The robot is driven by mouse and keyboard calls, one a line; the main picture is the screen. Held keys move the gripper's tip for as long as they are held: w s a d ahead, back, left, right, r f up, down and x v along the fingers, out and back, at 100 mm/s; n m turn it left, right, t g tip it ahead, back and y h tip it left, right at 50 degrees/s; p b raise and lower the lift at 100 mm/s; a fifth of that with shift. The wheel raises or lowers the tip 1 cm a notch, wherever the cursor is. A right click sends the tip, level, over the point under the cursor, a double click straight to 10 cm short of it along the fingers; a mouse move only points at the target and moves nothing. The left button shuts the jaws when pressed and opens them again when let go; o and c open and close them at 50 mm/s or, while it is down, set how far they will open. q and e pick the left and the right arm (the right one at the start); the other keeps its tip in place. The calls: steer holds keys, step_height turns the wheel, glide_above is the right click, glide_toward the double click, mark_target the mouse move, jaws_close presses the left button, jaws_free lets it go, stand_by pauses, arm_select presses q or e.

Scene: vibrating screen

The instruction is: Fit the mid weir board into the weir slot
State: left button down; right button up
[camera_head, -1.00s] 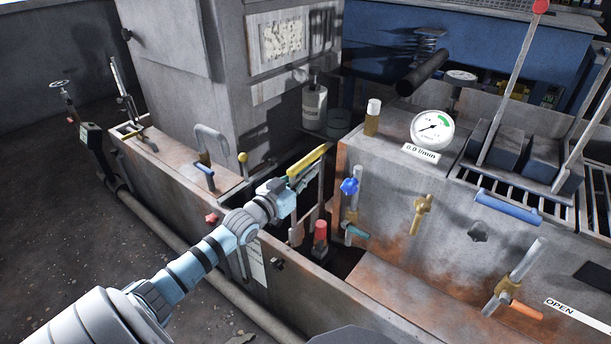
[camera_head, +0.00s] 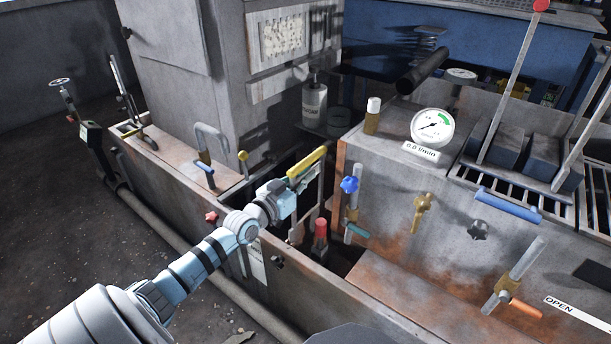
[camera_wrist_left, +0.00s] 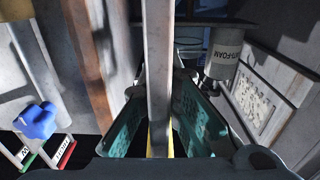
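A weir board (camera_head: 308,164) with a yellow top edge is over the dark opening of the trough, in front of the grey housing. I take it as the mid weir board. My left gripper (camera_head: 297,186) is at its near end. In the left wrist view, teal fingers (camera_wrist_left: 162,110) stand on both sides of a grey upright strip with yellow at its lower end, and seem closed on it. The weir slot is not clear to me; the gripper, the board and shadow hide the board's lower edge. My right gripper is not in view.
A red-topped part (camera_head: 320,229) stands in the opening just below the board. A blue knob (camera_head: 349,184) and brass valve (camera_head: 423,203) are on the tank wall to the right.

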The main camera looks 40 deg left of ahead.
arm_select(q)
steer(key=shift+f, duration=0.1)
stand_by(0.3)
steer(key=c, duration=1.7)
jaws_free()
